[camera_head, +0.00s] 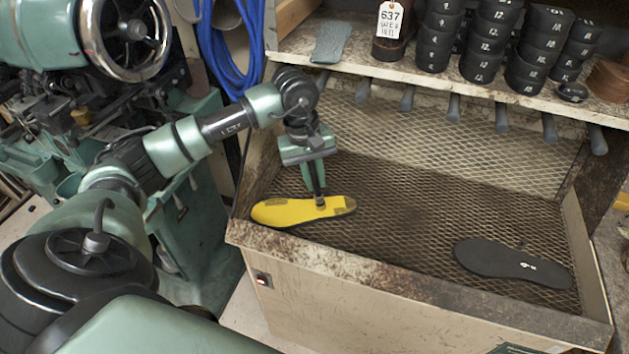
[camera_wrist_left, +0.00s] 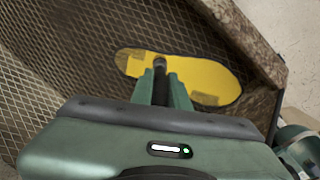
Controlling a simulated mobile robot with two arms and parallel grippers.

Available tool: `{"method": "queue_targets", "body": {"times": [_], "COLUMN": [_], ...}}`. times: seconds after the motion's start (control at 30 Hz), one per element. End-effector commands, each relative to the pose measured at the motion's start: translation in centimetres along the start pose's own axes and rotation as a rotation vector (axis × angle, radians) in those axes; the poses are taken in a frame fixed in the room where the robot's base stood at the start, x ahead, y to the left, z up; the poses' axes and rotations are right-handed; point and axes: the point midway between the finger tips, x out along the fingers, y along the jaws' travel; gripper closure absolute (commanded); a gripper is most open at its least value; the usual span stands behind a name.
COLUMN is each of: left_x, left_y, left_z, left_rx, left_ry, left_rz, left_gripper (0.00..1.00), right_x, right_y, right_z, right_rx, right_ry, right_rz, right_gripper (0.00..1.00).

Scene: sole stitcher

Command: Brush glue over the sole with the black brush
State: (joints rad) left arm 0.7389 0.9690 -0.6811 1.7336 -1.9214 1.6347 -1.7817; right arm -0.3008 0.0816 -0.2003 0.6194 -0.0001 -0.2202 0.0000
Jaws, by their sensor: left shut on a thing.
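A yellow sole (camera_head: 283,213) with duller brownish patches lies on the mesh bed at the left front of the bench; it also shows in the left wrist view (camera_wrist_left: 205,77). My left gripper (camera_head: 315,183) points down over the sole's right half and is shut on the black brush (camera_head: 320,201). In the left wrist view, the brush's dark end (camera_wrist_left: 160,65) sticks out between the fingers (camera_wrist_left: 162,88) over the sole. The brush tip is at or just above the sole; contact cannot be told. My right gripper is not in view.
A black sole (camera_head: 505,264) lies on the mesh at right. The bench has a raised front rim (camera_head: 400,288). A shelf above holds a tagged brown jar (camera_head: 388,45) and stacked black cups (camera_head: 489,42). Several dark handles hang below its edge. The middle mesh is clear.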

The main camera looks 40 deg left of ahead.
Motion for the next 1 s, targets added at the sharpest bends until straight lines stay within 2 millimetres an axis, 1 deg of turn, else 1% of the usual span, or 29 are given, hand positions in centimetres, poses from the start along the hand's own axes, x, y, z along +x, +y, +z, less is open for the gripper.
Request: {"method": "queue_targets", "body": {"times": [0.03, 0.1, 0.7, 1.0], "left_x": [-0.5, -1.0, -4.8, -5.1], "left_y": [0.0, 0.0, 0.2, 0.2], "left_z": [0.0, 0.0, 0.4, 0.5], "left_rx": [-0.001, -0.003, -0.017, -0.018], "left_ry": [0.002, 0.002, 0.004, 0.003], "left_rz": [0.000, -0.001, 0.000, 0.000], "left_gripper": [1.00, 1.00, 1.00, 1.00], "right_x": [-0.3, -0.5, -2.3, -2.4], "right_y": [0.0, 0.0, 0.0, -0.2], "right_z": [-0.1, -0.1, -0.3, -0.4], "right_rx": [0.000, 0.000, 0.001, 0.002], "right_ry": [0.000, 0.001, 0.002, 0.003], "right_rz": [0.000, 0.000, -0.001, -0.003], "right_gripper": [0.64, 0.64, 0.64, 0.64]}}
